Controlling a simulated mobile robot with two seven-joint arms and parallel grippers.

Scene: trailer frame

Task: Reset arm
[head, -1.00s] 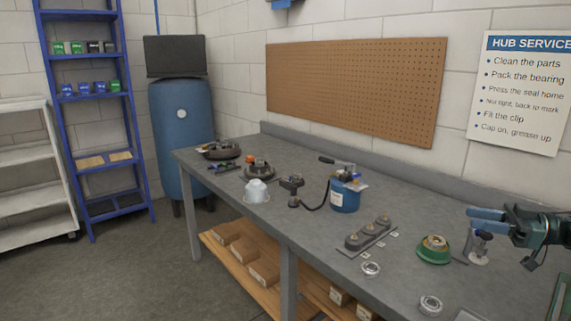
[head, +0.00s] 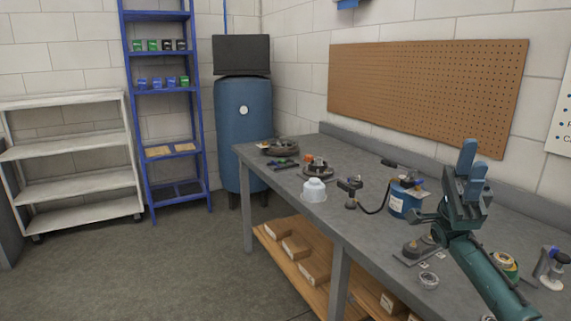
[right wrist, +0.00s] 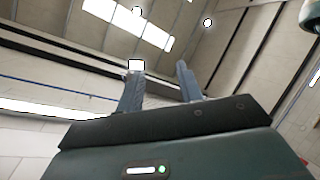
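My right gripper (head: 468,158) is raised above the workbench in the head view, its blue fingers pointing up. In the right wrist view its two fingers (right wrist: 158,85) stand apart with nothing between them, and the ceiling shows behind. My right arm comes in from the lower right and hides part of the bench. My left gripper is not in view.
A white shelf (head: 75,153), blue rack (head: 165,100) and blue tank (head: 243,130) stand left. Floor (head: 150,265) is clear.

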